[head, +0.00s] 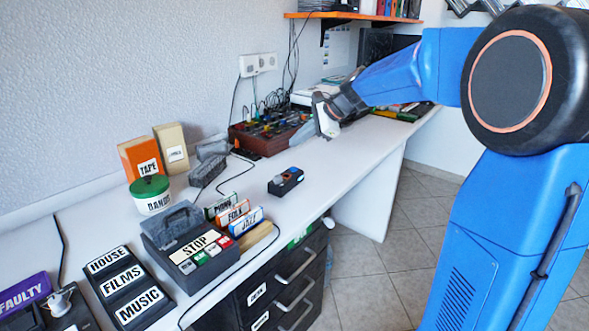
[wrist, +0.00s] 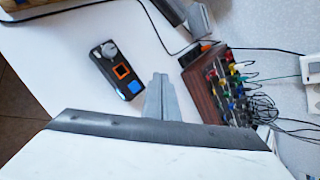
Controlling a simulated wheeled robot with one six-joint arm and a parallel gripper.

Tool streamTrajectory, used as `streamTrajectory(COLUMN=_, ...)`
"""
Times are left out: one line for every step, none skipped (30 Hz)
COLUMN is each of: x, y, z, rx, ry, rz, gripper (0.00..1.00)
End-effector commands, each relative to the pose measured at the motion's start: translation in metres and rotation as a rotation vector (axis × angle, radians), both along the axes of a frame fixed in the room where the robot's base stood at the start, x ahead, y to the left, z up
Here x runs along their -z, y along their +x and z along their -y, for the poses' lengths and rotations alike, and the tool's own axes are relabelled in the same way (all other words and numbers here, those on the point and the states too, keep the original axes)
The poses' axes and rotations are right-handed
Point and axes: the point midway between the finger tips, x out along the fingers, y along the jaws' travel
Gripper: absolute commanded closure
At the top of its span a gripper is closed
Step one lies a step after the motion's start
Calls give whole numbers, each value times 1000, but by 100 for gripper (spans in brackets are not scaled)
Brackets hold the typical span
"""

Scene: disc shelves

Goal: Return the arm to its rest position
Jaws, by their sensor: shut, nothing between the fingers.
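My blue arm (head: 395,78) reaches out from the right over the far part of the white desk in the head view. My gripper (head: 326,118) is at its end, above the desk near the wooden patch box. In the wrist view my gripper (wrist: 160,88) shows as grey fingers closed together with nothing between them. The fingertips point toward the desk surface between a small black device and the patch box, apart from both as far as I can tell.
The patch box (head: 268,132) with cables stands close left of my gripper. The small black device (head: 286,181) lies nearer. A grey STOP box (head: 189,240), label panel (head: 124,285) and green-lidded tub (head: 150,195) fill the near desk. An orange shelf (head: 350,16) hangs above.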

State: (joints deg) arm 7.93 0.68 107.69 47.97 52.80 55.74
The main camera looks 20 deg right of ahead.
Motion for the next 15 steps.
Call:
streamTrajectory(x=0, y=0, z=0, rx=0, ry=0, rz=0, gripper=100)
streamTrajectory(x=0, y=0, z=0, rx=0, ry=0, rz=0, gripper=100)
streamTrajectory(x=0, y=0, z=0, rx=0, ry=0, rz=0, gripper=100)
streamTrajectory(x=0, y=0, z=0, rx=0, ry=0, rz=0, gripper=100)
streamTrajectory(x=0, y=0, z=0, rx=0, ry=0, rz=0, gripper=100)
streamTrajectory(x=0, y=-1, z=0, rx=-1, ry=-2, rz=1, gripper=100)
streamTrajectory(x=0, y=-2, z=0, rx=-4, ry=-5, rz=2, gripper=100)
streamTrajectory(x=0, y=-4, z=-1, rx=-9, ry=-10, rz=5, gripper=100)
streamTrajectory(x=0, y=-9, z=-1, rx=-19, ry=-22, rz=9, gripper=100)
streamTrajectory(x=-1, y=-14, z=-1, rx=-31, ry=-35, rz=15, gripper=100)
streamTrajectory(x=-1, y=-21, z=-2, rx=-45, ry=-51, rz=22, gripper=100)
streamTrajectory(x=-1, y=-32, z=-3, rx=-69, ry=-78, rz=33, gripper=100)
streamTrajectory(x=-1, y=-42, z=-4, rx=-91, ry=-102, rz=44, gripper=100)
streamTrajectory(x=0, y=-52, z=-5, rx=-115, ry=-128, rz=53, gripper=100)
streamTrajectory(x=1, y=-67, z=-5, rx=-151, ry=-166, rz=69, gripper=100)
